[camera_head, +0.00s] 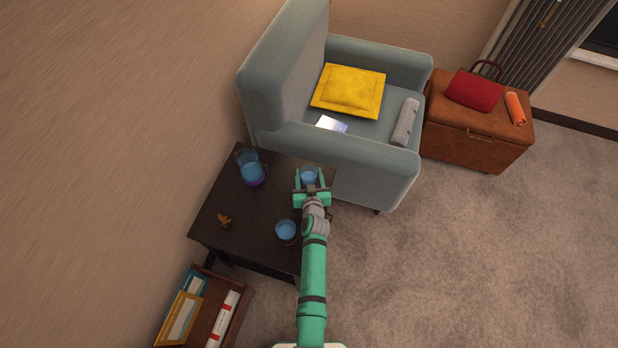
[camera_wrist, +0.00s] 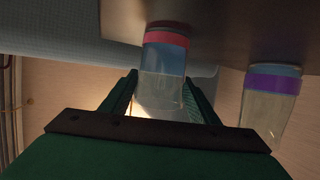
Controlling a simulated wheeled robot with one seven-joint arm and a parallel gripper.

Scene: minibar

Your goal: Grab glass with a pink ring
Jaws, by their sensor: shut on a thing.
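The glass with a pink ring (camera_wrist: 166,38) is clear with blue contents. The pink-red band is around its base end, and it appears inverted in the wrist view. In the head view this glass (camera_head: 309,174) is at the right side of the dark table, partly hidden by my gripper (camera_head: 311,182). My gripper is shut on it, with one finger on each side in the wrist view (camera_wrist: 160,92). I cannot tell whether its base touches the table.
The dark table (camera_head: 245,205) also holds a purple-ringed vessel (camera_head: 251,168), another blue glass (camera_head: 286,231) and a small golden object (camera_head: 224,220). A grey armchair (camera_head: 277,80) stands close behind. A book box (camera_head: 240,300) sits at front left. Carpet at right is clear.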

